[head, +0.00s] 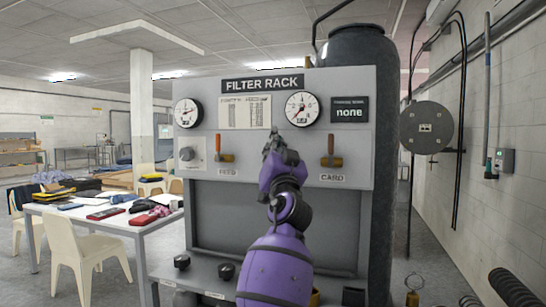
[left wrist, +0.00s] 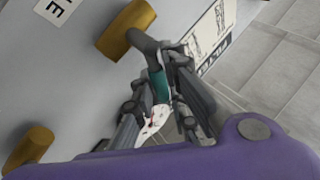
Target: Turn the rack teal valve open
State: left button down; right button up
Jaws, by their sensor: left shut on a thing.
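The teal valve handle (left wrist: 158,86) shows in the left wrist view, joined by a dark grey neck to a brass fitting (left wrist: 124,32) on the grey panel. My left gripper (left wrist: 163,95) is shut on the teal handle, with a finger on each side of it. In the head view my purple left arm rises from the bottom, and the left gripper (head: 273,142) is at the rack panel between the FEED and CARD valves. The teal valve is hidden behind it there. My right gripper is in neither view.
Two gauges sit above. A cluttered white table (head: 130,225) and chairs stand left. A dark tank (head: 372,52) stands behind.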

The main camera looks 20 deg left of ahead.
pick_arm(q)
jog(key=shift+d+f+m+t+h, duration=0.15)
jog(key=shift+f+m+t+h, duration=0.35)
jog(key=shift+m, duration=0.4)
jog(key=d+f+m+h+p, duration=0.1)
jog(key=m+h, duration=0.5)
jog(key=m, duration=0.2)
jog(key=d+f+m+g+h+p, duration=0.1)
jog(key=m+h, duration=0.6)
jog(key=m, duration=0.2)
jog(key=d+f+m+g+h+p, duration=0.1)
jog(key=m+h, duration=0.6)
jog(key=m, duration=0.2)
jog(key=shift+s+f, duration=0.1)
jog(key=shift+f, duration=0.3)
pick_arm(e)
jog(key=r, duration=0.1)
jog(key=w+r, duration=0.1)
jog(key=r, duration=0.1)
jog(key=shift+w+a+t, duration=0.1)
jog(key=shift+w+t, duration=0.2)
pick_arm(q)
jog(key=shift+f, duration=0.1)
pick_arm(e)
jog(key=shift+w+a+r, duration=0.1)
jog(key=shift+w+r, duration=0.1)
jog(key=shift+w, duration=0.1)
